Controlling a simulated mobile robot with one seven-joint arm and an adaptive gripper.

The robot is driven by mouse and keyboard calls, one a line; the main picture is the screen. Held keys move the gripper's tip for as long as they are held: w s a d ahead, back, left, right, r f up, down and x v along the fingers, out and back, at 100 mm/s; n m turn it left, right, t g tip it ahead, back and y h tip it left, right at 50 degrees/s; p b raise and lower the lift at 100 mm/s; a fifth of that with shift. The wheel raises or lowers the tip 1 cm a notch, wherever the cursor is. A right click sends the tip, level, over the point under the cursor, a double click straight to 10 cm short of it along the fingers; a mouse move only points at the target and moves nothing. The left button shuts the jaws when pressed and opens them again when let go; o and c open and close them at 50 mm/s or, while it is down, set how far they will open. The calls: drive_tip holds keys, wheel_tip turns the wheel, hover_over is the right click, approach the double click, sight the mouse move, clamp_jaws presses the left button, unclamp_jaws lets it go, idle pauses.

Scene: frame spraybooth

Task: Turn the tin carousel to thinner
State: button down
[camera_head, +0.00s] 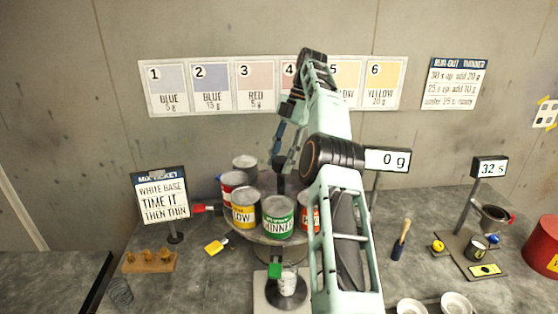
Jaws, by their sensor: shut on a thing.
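The tin carousel (240,243) is a round turntable in the middle of the bench with several tins on it. The green tin (278,220), labelled thinner, stands at its front. A yellow tin (245,212) is to its left and an orange-red tin (309,220) to its right, partly behind my arm. A red-and-white tin (229,182) and a grey tin (244,164) stand behind on the left. My gripper (281,168) points down at the carousel's middle, shut on the dark centre post (281,185). My arm hides the carousel's right side.
A cup (288,284) stands on a scale in front of the carousel; its display (387,161) reads 0 g. A ticket stand (161,195) and yellow scraper (216,246) are left. A brush (401,240), viscosity cup (494,218) and red drum (542,245) are right.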

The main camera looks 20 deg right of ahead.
drive_tip(key=shift+f, duration=0.1)
idle(0.3)
drive_tip(key=c, duration=1.3)
unclamp_jaws()
drive_tip(key=shift+s, duration=0.1)
drive_tip(key=shift+a+m, duration=0.1)
drive_tip(key=shift+m, duration=0.3)
